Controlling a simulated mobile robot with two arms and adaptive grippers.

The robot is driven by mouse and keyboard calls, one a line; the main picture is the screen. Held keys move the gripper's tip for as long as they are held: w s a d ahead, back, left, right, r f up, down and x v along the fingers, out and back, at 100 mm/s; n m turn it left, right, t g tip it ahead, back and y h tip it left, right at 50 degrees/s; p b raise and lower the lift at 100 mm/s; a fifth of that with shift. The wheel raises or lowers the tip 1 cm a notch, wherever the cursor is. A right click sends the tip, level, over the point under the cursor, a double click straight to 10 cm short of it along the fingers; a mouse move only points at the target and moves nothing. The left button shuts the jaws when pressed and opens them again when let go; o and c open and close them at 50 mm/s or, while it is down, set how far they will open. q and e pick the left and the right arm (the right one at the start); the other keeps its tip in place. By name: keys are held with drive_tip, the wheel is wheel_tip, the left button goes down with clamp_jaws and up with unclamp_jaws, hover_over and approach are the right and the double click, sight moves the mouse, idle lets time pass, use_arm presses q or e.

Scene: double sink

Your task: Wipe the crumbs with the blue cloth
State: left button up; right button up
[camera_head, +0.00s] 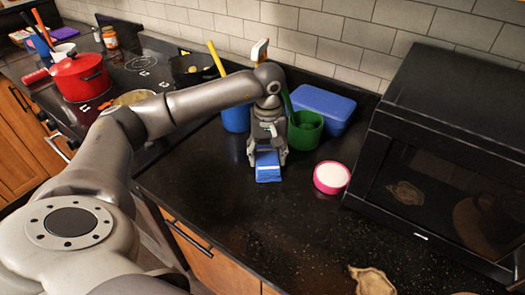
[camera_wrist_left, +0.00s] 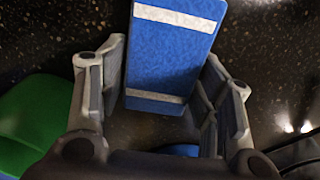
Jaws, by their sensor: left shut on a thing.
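The blue cloth (camera_head: 268,172) is a folded rectangle with white stripes at its ends. It also shows in the left wrist view (camera_wrist_left: 172,55), between the two fingers. My left gripper (camera_head: 267,155) points down over the dark counter and is shut on the cloth. The cloth hangs at the fingertips, at or close to the counter; I cannot tell if it touches. A tan irregular patch (camera_head: 371,281), which looks like the crumbs, lies on the counter at the bottom right, apart from the cloth. Another tan bit (camera_head: 465,293) is cut off by the frame edge. My right gripper is not in view.
A pink-rimmed white round container (camera_head: 331,178) stands just right of the cloth. A green cup (camera_head: 305,132), blue cup (camera_head: 236,118) and blue box (camera_head: 323,107) stand behind. A black microwave (camera_head: 440,150) fills the right. The front counter is mostly open.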

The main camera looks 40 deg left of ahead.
sight(292, 175)
use_arm(q)
drive_tip(key=shift+d+f, duration=0.15)
drive_tip(key=shift+d, duration=2.55)
drive_tip(key=shift+w+d, duration=0.2)
drive_tip(key=shift+d, duration=1.2)
drive_tip(key=shift+r, duration=0.2)
drive_tip(key=shift+w+a+r, duration=0.1)
drive_tip(key=shift+r, duration=0.45)
drive_tip(key=shift+r+p, duration=1.3)
drive_tip(key=shift+r, duration=1.15)
drive_tip(key=shift+r+p, duration=0.55)
drive_tip(key=shift+r, duration=1)
